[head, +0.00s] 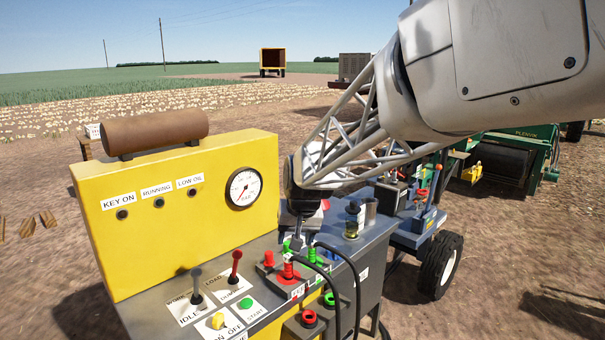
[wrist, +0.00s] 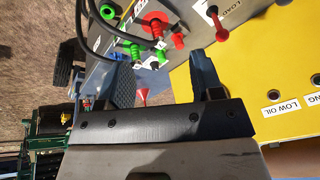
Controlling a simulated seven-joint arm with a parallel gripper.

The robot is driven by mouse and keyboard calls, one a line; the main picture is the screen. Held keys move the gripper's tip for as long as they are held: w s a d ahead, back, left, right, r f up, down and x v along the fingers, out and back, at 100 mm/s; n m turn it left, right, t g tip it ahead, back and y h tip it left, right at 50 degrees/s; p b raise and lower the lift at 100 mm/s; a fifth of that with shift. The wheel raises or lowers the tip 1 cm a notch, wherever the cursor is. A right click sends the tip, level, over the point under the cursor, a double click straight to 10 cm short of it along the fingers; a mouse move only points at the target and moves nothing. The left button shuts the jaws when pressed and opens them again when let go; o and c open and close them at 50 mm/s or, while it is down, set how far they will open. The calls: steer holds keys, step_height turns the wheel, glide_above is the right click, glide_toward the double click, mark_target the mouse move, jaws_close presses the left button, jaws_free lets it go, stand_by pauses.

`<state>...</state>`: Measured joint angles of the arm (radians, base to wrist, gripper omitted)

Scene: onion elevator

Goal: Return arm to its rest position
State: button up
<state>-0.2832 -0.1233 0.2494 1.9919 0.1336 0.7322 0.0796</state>
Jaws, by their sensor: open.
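My gripper (head: 298,238) hangs from my arm above the right part of the yellow control panel's console (head: 262,270). In the wrist view my gripper (wrist: 165,72) shows two spread blue-grey fingers with nothing held between them. Red and green connectors (head: 290,270) with black cables sit just below the fingertips; they also show in the wrist view (wrist: 157,27). Whether the fingertips touch anything there, I cannot tell.
The upright yellow panel (head: 170,205) has a round gauge (head: 243,188) and a brown cylinder (head: 155,132) on top. Levers (head: 236,268) rise from the console. A wheeled blue machine (head: 425,235) and a green machine (head: 510,155) stand at right. Open air lies above the console's left part.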

steer(key=s+d, duration=0.6)
steer(key=s, duration=0.5)
steer(key=s+d+m+h, duration=0.1)
steer(key=s+d, duration=0.6)
steer(key=s, duration=0.4)
steer(key=s+d+h, duration=0.1)
steer(key=s+d, duration=0.6)
steer(key=s, duration=0.4)
steer(key=shift+s+d+m, duration=0.15)
steer(key=shift+s+m, duration=0.05)
steer(key=shift+m, duration=0.1)
